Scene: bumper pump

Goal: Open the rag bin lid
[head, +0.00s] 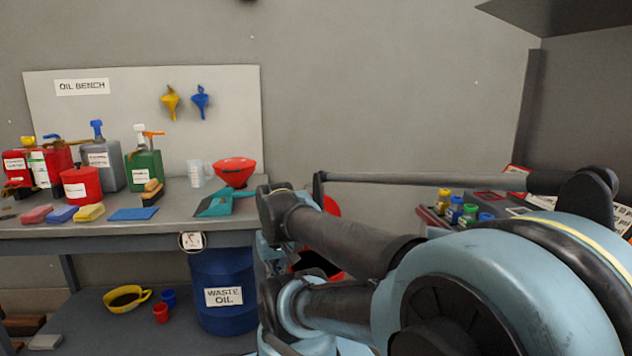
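A red object (332,206), which I take to be the rag bin, stands on the floor right of the bench, mostly hidden behind my arm. A curved red piece shows above my arm link, and a dark area (318,263) with red edges shows below it. The upper piece may be the lid standing raised over a dark opening, but the arm hides how they join, so I cannot tell for sure. My gripper is not in view; only my arm links show, in front of the bin.
The bench (130,222) at left holds cans, pump bottles, sponges, a red funnel bowl (234,170) and a teal dustpan (222,203). A blue waste oil drum (222,270) stands beneath its right end. A cart (433,217) with small coloured bottles is at right.

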